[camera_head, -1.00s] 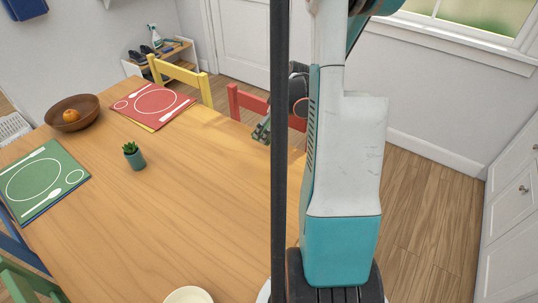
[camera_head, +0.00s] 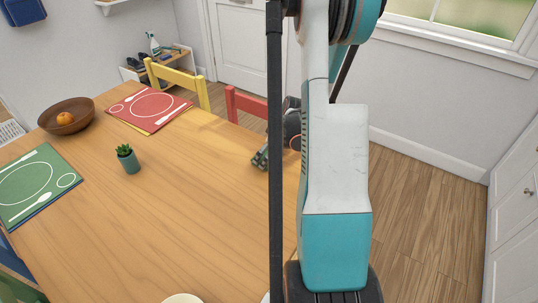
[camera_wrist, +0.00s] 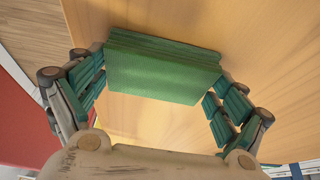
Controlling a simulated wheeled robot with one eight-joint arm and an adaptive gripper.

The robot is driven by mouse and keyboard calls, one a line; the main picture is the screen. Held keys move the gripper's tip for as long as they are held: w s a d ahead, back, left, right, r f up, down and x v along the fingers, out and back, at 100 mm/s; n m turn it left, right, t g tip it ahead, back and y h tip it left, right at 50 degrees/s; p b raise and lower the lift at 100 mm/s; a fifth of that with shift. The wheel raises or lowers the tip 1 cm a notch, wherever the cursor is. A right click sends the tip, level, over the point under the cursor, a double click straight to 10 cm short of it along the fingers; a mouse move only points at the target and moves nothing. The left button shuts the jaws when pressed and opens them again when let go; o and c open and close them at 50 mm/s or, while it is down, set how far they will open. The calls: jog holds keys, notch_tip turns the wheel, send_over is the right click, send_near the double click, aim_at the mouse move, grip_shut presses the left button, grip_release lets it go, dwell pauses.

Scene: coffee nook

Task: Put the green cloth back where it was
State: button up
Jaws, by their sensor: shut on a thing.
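The green cloth (camera_wrist: 165,68) looks like a small folded, ribbed block in the wrist view. It sits between the two fingers of my gripper (camera_wrist: 163,75), which is shut on it. The wooden table top shows behind it; I cannot tell whether the cloth touches it. In the head view my gripper (camera_head: 260,158) is over the table's right part, near the red chair, partly behind a dark post. The cloth is not clearly made out there.
The table (camera_head: 190,215) holds a small potted plant (camera_head: 127,160), a red placemat (camera_head: 148,105), a green placemat (camera_head: 30,185) and a wooden bowl (camera_head: 66,117) with an orange fruit. A yellow chair (camera_head: 180,82) and a red chair (camera_head: 245,103) stand at the far edge. The table's middle is clear.

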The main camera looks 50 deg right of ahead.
jog(key=shift+f, duration=0.1)
jog(key=o, duration=0.7)
jog(key=shift+o, duration=0.2)
jog(key=shift+s+r, duration=0.1)
jog(key=shift+r, duration=0.4)
jog(key=p+v, duration=0.4)
jog(key=v, duration=0.7)
jog(key=shift+r, duration=0.15)
